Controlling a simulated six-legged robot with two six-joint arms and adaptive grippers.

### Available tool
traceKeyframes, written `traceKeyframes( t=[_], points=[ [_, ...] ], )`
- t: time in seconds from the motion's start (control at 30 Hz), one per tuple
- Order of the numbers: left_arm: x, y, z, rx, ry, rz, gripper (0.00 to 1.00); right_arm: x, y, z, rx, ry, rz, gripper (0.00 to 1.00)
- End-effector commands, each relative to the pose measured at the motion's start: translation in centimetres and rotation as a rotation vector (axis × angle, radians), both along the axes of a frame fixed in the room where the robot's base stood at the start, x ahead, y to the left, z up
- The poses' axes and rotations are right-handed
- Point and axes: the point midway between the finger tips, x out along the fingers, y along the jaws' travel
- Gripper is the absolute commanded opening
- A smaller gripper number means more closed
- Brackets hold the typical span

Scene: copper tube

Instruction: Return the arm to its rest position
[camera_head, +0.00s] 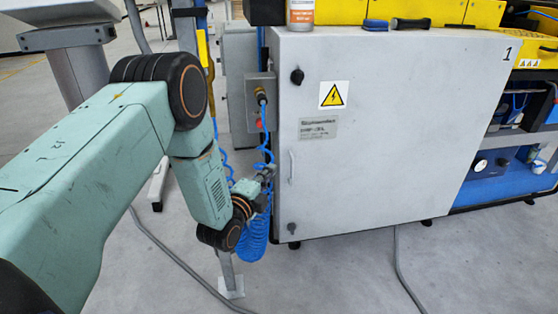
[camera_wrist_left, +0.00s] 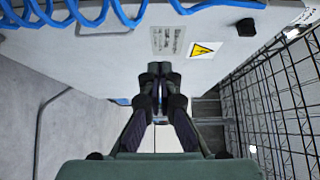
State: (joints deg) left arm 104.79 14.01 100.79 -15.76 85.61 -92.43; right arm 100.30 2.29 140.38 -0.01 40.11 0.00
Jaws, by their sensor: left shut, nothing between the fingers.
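My left arm, pale green with black joints, comes in from the left in the head view and bends down. Its gripper (camera_head: 264,180) is small there, in front of the left edge of a grey cabinet (camera_head: 400,120) and overlapping a coiled blue hose (camera_head: 256,235). In the left wrist view the gripper (camera_wrist_left: 160,80) points at the cabinet face, with its dark fingertips together and nothing between them. I cannot tell whether it touches the hose or the cabinet. My right gripper is in neither view.
The cabinet door has a yellow warning sign (camera_head: 333,95) and a handle (camera_head: 291,167). A switch box (camera_head: 260,100) is mounted at its left. A screwdriver-like handle (camera_head: 410,23) and a bottle (camera_head: 301,14) sit on top. Grey cables (camera_head: 405,275) lie on the open floor.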

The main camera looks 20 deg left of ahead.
Motion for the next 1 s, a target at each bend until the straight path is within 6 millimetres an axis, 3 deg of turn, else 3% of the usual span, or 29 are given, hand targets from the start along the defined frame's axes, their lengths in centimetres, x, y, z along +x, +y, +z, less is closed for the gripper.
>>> traceKeyframes(
  t=[0.2, 0.43, 0.57, 0.67, 0.77, 0.87, 1.0],
  points=[
    [-2.2, 0.5, 0.0, 0.0, 0.001, 0.001, 0.0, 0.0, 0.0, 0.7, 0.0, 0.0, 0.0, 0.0],
    [-2.5, 0.4, -0.1, -0.008, 0.001, 0.0, 0.0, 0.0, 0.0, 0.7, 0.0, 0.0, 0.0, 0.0],
    [-2.6, 0.4, -0.7, -0.113, 0.031, 0.002, 0.0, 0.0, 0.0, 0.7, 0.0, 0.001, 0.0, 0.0],
    [-3.3, 0.5, -2.7, -0.291, 0.127, 0.029, 0.0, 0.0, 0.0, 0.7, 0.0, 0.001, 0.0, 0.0],
    [-5.2, 0.2, -5.8, -0.504, 0.269, 0.089, 0.0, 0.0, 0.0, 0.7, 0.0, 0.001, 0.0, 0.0],
    [-8.3, -0.6, -9.2, -0.709, 0.429, 0.179, 0.0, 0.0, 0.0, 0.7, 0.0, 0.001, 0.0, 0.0],
    [-14.3, -2.1, -13.7, -0.978, 0.654, 0.367, 0.0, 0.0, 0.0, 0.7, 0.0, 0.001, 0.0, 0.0]
  ],
)
